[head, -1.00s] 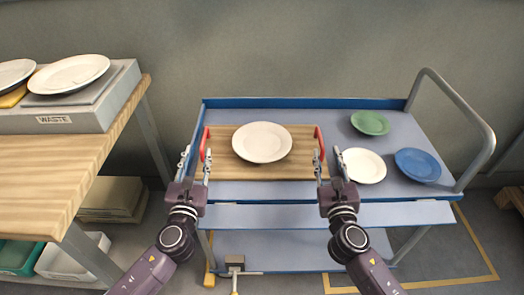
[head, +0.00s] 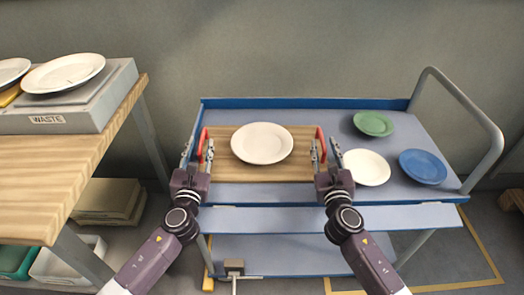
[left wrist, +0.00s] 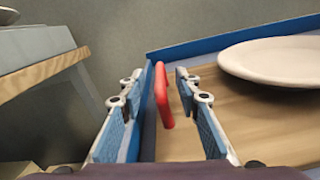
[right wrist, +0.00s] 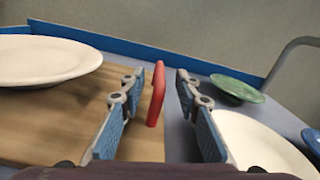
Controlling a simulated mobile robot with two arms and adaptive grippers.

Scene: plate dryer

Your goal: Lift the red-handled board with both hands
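The wooden board (head: 222,172) lies on the blue cart, with a white plate (head: 262,143) on it. Its left red handle (head: 203,142) and right red handle (head: 321,143) stand at the two ends. My left gripper (head: 198,152) is open, with its fingers on either side of the left handle, which also shows between them in the left wrist view (left wrist: 162,92). My right gripper (head: 325,152) is open around the right handle, seen between its fingers in the right wrist view (right wrist: 156,95). Gaps show between fingers and handles.
On the cart (head: 300,195), right of the board, are another white plate (head: 367,168), a green plate (head: 373,123) and a blue plate (head: 423,166). A wooden table (head: 60,170) with a box marked WASTE (head: 90,112) and plates stands at left, near my left arm.

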